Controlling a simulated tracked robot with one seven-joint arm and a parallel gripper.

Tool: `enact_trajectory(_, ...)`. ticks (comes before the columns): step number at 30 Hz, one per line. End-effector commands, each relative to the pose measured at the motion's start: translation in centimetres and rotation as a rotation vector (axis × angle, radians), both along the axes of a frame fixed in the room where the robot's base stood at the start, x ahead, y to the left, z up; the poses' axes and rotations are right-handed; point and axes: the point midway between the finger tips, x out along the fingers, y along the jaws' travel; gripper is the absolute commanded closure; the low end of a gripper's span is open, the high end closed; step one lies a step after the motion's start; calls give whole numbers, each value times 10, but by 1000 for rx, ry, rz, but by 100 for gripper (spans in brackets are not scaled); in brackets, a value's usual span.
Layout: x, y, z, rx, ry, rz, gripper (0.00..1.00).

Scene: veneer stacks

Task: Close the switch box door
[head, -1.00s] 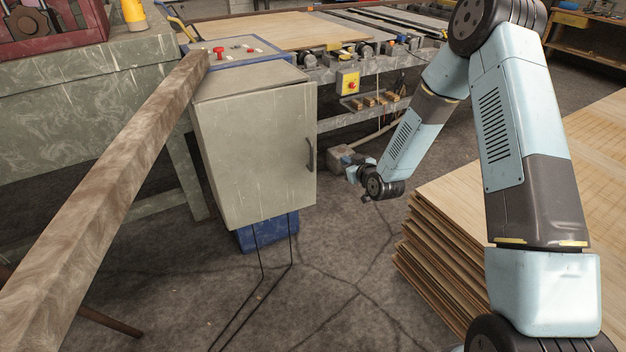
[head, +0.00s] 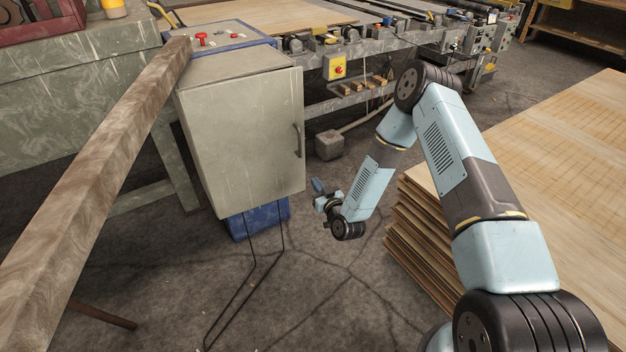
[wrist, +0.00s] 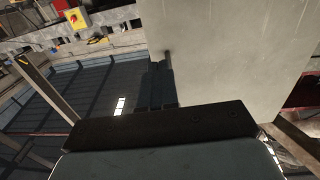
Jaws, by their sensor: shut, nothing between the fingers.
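The switch box (head: 235,62) is a grey cabinet left of centre in the head view. Its pale, scuffed door (head: 240,140) faces me, with a dark bar handle (head: 298,140) near its right edge. The door's right edge stands out a little past the box, so it looks slightly ajar. My gripper (head: 318,190) is shut and empty, low and just right of the door's lower right corner, apart from the handle. In the wrist view my gripper (wrist: 166,58) points at a large pale panel (wrist: 235,65), apparently the door, overlapping its left edge; contact cannot be told.
A long wooden beam (head: 95,175) crosses the left foreground. A stack of veneer sheets (head: 530,170) stands at right, close to my arm. A grey block (head: 329,145) with a cable lies behind my gripper. Cracked floor (head: 310,290) is open in front.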

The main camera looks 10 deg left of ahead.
Motion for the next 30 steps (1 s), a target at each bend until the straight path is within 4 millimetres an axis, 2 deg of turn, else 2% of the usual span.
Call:
enact_trajectory(18, 85, 59, 0, 1, -1, -1, 100)
enact_trajectory(24, 99, 69, 0, 0, 0, 0, 100)
enact_trajectory(30, 102, 71, 0, 0, 0, 0, 100)
